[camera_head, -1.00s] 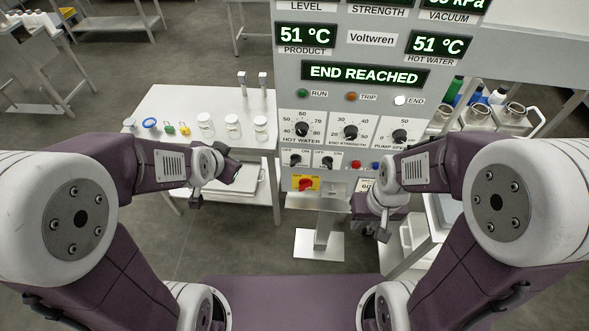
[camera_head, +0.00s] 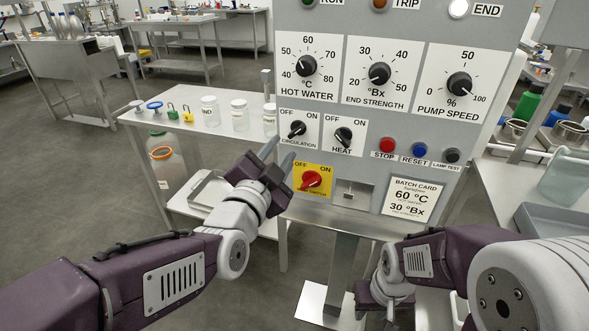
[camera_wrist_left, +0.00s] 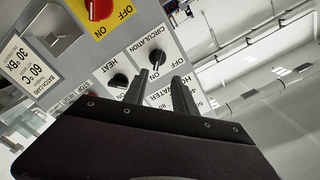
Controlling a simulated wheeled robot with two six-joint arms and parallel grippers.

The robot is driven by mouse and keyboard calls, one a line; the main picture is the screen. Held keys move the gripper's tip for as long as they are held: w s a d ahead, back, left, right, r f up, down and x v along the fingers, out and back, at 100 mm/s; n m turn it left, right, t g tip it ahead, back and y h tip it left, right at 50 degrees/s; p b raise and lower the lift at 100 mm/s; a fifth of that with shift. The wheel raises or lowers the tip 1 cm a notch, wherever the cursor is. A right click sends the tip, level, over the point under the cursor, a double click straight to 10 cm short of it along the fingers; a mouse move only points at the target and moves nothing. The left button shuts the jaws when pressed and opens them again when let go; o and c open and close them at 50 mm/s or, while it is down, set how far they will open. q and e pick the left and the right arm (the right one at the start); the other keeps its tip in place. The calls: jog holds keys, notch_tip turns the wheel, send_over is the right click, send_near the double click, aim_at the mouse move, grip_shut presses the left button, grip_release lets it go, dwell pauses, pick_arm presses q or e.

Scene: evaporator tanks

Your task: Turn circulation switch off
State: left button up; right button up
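The circulation switch (camera_head: 297,129) is a black knob on a white plate on the grey control panel, with OFF at upper left and ON at upper right. Its pointer leans toward ON. In the left wrist view the circulation switch (camera_wrist_left: 156,58) shows upside down just beyond the fingertips. My left gripper (camera_head: 277,155) is below and left of the switch, its two fingers apart with nothing between them, not visibly touching the knob. My right gripper (camera_head: 384,294) hangs low in front of the panel's lower right; its finger opening is unclear.
The heat switch (camera_head: 343,136) sits just right, leaning toward OFF. A red rotary switch (camera_head: 311,180) on a yellow plate is below. The hot water dial (camera_head: 305,66) is above. Stop (camera_head: 387,145) and reset (camera_head: 420,150) buttons are to the right. A white table (camera_head: 190,132) with jars stands left.

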aim_at(297, 132)
pick_arm(q)
jog(key=x, duration=0.9)
jog(key=shift+d+f, duration=0.25)
jog(key=shift+d, duration=0.05)
grip_shut()
